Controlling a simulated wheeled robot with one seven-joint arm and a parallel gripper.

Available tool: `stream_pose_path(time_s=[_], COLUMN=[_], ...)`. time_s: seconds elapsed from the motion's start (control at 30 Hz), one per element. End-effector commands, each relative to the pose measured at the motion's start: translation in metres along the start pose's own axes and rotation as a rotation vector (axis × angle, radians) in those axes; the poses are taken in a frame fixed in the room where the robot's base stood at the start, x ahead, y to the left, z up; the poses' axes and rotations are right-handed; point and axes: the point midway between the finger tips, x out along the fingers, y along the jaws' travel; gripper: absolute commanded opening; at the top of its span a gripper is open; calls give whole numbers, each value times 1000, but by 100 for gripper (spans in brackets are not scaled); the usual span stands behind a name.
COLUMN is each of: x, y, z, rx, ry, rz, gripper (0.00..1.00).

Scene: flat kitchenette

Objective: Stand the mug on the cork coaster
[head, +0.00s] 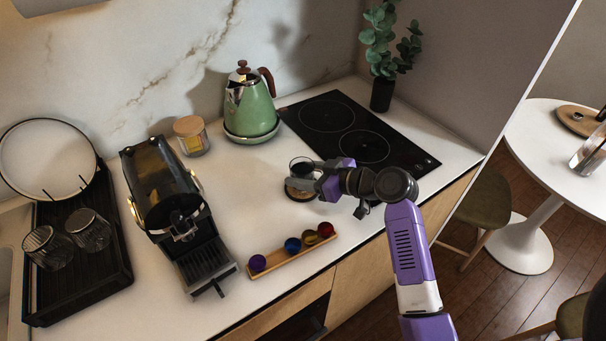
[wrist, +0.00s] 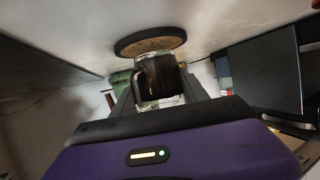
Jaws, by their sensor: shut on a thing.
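The dark, glassy mug (head: 301,167) is between the fingers of my gripper (head: 317,180), which is shut on it. The cork coaster (head: 300,195), a round disc with a dark rim, lies on the counter directly below the mug in the head view and is partly hidden by it. In the wrist view the mug (wrist: 158,78) is between the fingertips of my gripper (wrist: 160,92), and its end overlaps the edge of the coaster (wrist: 150,42). I cannot tell whether the mug touches the coaster.
A wooden strip (head: 292,257) with several coloured capsules lies near the front edge. A coffee machine (head: 165,195) and dish rack (head: 80,250) stand left. A green kettle (head: 249,105), a jar (head: 190,135) and a black hob (head: 350,130) are behind. Counter left of the coaster is clear.

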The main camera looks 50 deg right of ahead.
Motion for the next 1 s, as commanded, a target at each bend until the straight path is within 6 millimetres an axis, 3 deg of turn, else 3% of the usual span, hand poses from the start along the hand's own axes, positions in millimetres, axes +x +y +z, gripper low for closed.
stream_pose_path(time_s=[0.5,0.53,0.6,0.63,1.0], x=[4,4,3,3,2], y=[0,0,0,0,0], z=[8,8,8,8,5], rx=[-2,-1,-1,-1,-1], ry=[2,0,0,0,0], rz=[1,1,1,1,1], gripper=[0,56,70,74,74])
